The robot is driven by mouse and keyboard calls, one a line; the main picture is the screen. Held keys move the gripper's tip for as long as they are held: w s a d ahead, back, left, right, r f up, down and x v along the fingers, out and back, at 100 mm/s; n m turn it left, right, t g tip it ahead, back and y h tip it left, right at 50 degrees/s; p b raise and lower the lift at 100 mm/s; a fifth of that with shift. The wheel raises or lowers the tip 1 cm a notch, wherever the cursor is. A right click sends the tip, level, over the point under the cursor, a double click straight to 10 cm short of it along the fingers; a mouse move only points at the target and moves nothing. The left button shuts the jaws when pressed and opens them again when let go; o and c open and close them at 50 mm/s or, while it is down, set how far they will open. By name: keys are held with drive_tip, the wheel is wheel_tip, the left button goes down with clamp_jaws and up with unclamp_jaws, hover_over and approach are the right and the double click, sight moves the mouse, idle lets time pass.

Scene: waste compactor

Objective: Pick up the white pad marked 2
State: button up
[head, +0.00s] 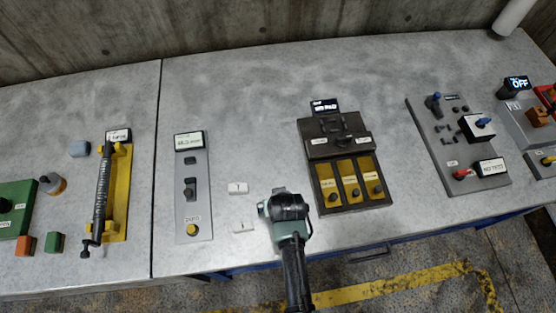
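Two small white pads lie on the grey bench top, left of my arm. The farther pad (237,188) and the nearer pad (243,226) each carry a small dark mark. The marks are too small to read, so I cannot tell which is the 2. My gripper (266,208) is at the end of the arm that reaches up from the bottom edge, just right of the two pads. Its fingers are not clear, so I cannot tell whether it is open or shut. Neither pad shows as held.
A grey control panel (194,205) with a yellow button stands left of the pads. A dark unit with yellow compartments (326,192) stands right of my gripper. A spring on a yellow base (117,215) is farther left. The bench behind the pads is clear.

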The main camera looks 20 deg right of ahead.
drive_tip(key=shift+c, duration=0.2)
drive_tip(key=c, duration=1.4)
drive_tip(key=shift+o, duration=0.2)
